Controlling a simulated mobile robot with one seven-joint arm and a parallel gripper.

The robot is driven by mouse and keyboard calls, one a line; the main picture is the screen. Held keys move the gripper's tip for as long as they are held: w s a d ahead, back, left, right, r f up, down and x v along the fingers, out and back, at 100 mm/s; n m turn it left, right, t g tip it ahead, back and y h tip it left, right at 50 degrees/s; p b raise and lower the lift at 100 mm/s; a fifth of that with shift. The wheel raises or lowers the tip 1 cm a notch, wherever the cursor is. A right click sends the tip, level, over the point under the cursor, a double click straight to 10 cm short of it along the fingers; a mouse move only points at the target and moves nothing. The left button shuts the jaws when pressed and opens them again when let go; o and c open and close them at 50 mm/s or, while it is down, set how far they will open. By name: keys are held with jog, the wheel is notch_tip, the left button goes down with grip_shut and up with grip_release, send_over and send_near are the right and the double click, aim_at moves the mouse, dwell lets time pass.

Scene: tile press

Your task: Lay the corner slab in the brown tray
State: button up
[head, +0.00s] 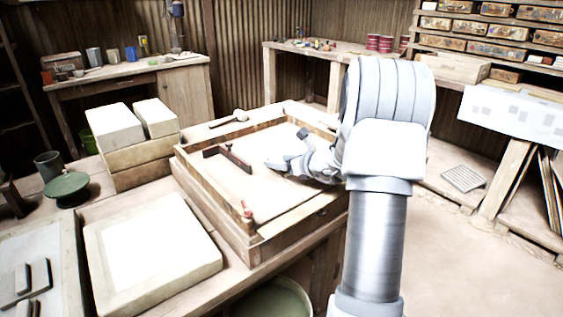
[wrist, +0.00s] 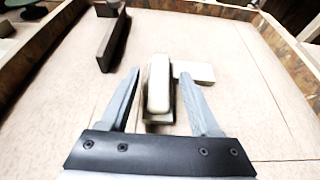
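In the wrist view a pale, L-shaped piece that looks like the corner slab (wrist: 159,82) has one raised long arm between my fingers and a flat arm to the right. A darker edge shows under its near end; I cannot tell what it is. My gripper (wrist: 158,76) is open, with a gap on each side of the pale piece. In the head view my gripper (head: 278,165) is low over the wooden-framed bed, and my arm hides the slab. The brown wooden frame (head: 208,208) may be the brown tray; I cannot tell for certain.
A dark brown bar (head: 228,157) lies on the bed, left of my gripper, and shows in the wrist view (wrist: 114,42). A small reddish object (head: 247,208) is near the front corner. Pale slabs (head: 152,245) lie to the left. The bed's front part is clear.

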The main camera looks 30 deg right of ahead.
jog(key=shift+o, duration=0.4)
jog(key=shift+r, duration=0.1)
jog(key=shift+s+r, duration=0.1)
jog(key=shift+s, duration=0.15)
jog(key=p+v, duration=0.2)
jog(key=v, duration=0.9)
jog(key=shift+s, duration=0.25)
